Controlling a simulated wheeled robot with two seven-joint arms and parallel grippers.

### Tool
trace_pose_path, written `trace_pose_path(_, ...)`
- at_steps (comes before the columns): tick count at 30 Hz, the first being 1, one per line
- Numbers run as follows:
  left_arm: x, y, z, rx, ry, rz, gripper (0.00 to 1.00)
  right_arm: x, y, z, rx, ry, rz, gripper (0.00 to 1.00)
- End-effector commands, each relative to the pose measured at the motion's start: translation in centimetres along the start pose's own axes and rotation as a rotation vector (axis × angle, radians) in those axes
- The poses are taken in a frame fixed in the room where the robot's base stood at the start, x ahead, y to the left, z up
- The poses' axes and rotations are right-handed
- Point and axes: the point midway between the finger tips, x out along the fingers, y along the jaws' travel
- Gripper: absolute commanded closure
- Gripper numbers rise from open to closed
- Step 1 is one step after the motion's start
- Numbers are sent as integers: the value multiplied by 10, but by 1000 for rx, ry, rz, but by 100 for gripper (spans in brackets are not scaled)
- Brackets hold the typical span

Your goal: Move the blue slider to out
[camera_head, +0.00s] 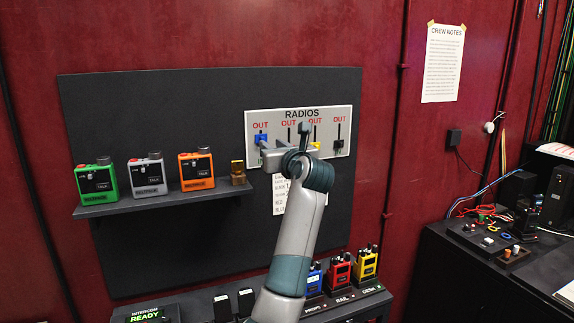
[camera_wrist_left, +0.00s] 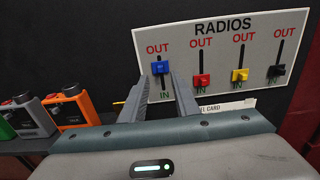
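The blue slider (camera_head: 261,138) is at the far left of the white RADIOS panel (camera_head: 350,118). In the left wrist view the blue slider (camera_wrist_left: 160,68) sits in the upper part of its slot, nearer its red OUT label than the green IN label below. My left gripper (camera_wrist_left: 162,80) is open and empty, with one fingertip on each side of the blue slider's slot, around or just below the knob. I cannot tell whether a finger touches it. In the head view my left gripper (camera_head: 264,153) covers part of the panel. My right gripper is not in view.
The red (camera_wrist_left: 201,79), yellow (camera_wrist_left: 239,75) and black (camera_wrist_left: 277,71) sliders are to the right, lower in their slots. A shelf (camera_head: 160,205) with green, grey and orange radios juts out at left. Several radios stand in a dock (camera_head: 340,300) below.

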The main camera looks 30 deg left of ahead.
Motion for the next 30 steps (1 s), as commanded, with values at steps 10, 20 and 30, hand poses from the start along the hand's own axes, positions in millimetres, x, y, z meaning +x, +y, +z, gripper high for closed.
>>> trace_pose_path(10,-71,0,-3,-3,-1,-3,72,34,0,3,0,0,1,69)
trace_pose_path(20,-105,0,0,-1,-1,0,72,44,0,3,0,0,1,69)
trace_pose_path(30,-107,1,1,0,-1,0,72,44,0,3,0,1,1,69)
